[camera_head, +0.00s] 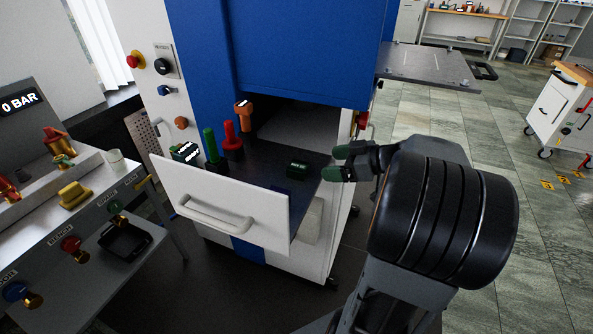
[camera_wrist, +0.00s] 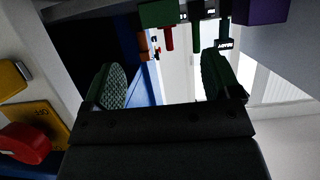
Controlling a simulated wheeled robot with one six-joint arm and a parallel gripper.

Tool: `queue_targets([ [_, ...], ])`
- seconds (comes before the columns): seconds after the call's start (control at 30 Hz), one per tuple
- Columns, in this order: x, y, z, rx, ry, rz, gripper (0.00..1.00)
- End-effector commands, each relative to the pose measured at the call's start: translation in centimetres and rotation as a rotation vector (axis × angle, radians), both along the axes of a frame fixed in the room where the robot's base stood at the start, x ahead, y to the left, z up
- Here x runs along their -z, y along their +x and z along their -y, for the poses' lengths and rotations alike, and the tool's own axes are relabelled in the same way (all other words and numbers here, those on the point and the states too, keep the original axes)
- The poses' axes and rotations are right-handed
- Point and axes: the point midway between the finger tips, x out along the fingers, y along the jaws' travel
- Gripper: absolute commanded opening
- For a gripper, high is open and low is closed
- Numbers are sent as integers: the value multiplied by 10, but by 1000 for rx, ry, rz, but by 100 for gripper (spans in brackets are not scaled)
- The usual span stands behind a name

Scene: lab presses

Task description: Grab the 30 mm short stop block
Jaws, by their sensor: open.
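A small dark green block (camera_head: 298,170) lies on the dark floor of the open drawer (camera_head: 220,212), near its right side. A green block also shows at the top of the wrist view (camera_wrist: 158,13). I cannot read a size on it, so I cannot tell if it is the 30 mm short stop block. A dark blue-purple block (camera_head: 281,191) lies closer to the drawer front; a purple block shows in the wrist view (camera_wrist: 260,10). My gripper (camera_head: 345,162) is open, to the right of the green block and apart from it. Nothing is between its green-padded fingers (camera_wrist: 165,82).
A labelled block (camera_head: 185,151) and green (camera_head: 211,146), red (camera_head: 232,141) and orange (camera_head: 244,115) upright pieces stand at the drawer's left and back. The blue press (camera_head: 285,50) rises behind. A bench (camera_head: 95,195) stands left. Open floor (camera_head: 450,110) lies right.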

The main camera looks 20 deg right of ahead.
Motion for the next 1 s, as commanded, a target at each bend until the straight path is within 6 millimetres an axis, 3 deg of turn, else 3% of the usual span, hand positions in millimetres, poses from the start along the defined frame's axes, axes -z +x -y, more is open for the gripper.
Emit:
queue_targets([
  [0.2, 12, 23, -22, -4, 1, -3, 83],
  [0.47, 18, 33, -33, -4, 1, -5, 83],
  [0.8, 32, 61, -61, -7, 1, -5, 83],
  [1.0, 35, 67, -66, -4, -1, -5, 83],
])
